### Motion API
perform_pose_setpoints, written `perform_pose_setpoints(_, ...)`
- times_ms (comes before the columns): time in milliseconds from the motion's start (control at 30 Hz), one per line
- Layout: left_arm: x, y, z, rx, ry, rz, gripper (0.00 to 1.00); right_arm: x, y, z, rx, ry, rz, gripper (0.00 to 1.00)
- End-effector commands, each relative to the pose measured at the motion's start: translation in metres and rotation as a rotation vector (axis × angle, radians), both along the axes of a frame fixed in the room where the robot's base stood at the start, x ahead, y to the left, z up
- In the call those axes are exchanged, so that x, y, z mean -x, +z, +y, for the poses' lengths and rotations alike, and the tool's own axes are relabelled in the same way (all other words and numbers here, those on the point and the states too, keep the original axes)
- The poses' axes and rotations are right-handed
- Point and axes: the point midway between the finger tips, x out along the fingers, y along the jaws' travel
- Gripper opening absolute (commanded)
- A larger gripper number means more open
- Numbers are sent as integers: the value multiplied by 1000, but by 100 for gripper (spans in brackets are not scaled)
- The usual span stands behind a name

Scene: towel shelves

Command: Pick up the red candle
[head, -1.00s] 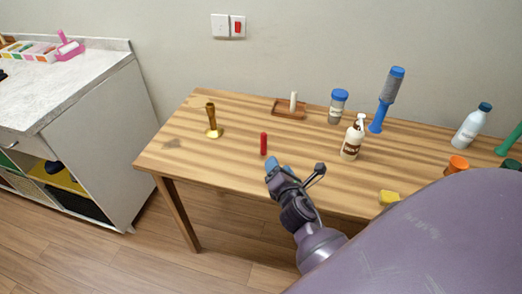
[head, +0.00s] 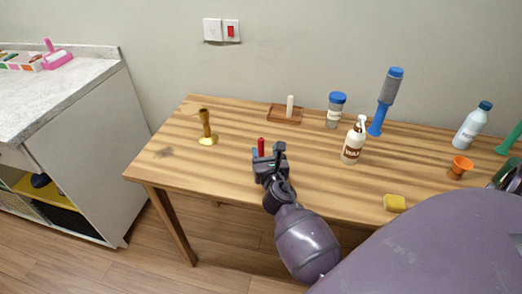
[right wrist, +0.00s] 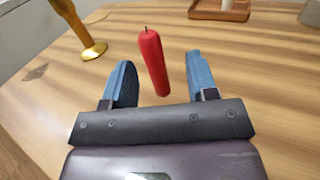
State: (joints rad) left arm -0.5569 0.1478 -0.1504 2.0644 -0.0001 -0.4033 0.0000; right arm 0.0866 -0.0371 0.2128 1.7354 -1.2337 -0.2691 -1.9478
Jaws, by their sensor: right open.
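In the right wrist view the candle (right wrist: 154,62) shows between and slightly beyond the two blue fingertips of the open gripper (right wrist: 158,75). I cannot tell whether either finger touches it; a gap shows on both sides. My left gripper is not in view.
A brass candle holder (head: 206,128) stands left of the candle. A wooden tray (head: 276,114) with a white candle (head: 290,106) is behind. A pump bottle (head: 352,146) and a yellow sponge (head: 395,203) are to the right. The wooden table (head: 170,160) is clear around the candle.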

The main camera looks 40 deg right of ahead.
Motion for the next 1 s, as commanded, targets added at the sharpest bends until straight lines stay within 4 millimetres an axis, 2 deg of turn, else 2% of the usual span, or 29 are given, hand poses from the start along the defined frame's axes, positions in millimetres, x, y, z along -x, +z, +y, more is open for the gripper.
perform_pose_setpoints(400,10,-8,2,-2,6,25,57,-44,3,-13,-2,1,0,53)
perform_pose_setpoints(733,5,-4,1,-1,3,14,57,-49,4,-16,-2,1,-1,53)
perform_pose_setpoints(767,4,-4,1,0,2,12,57,-49,4,-16,-2,1,-1,51)
perform_pose_setpoints(1000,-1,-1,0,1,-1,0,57,-49,4,-16,-2,1,-1,15)
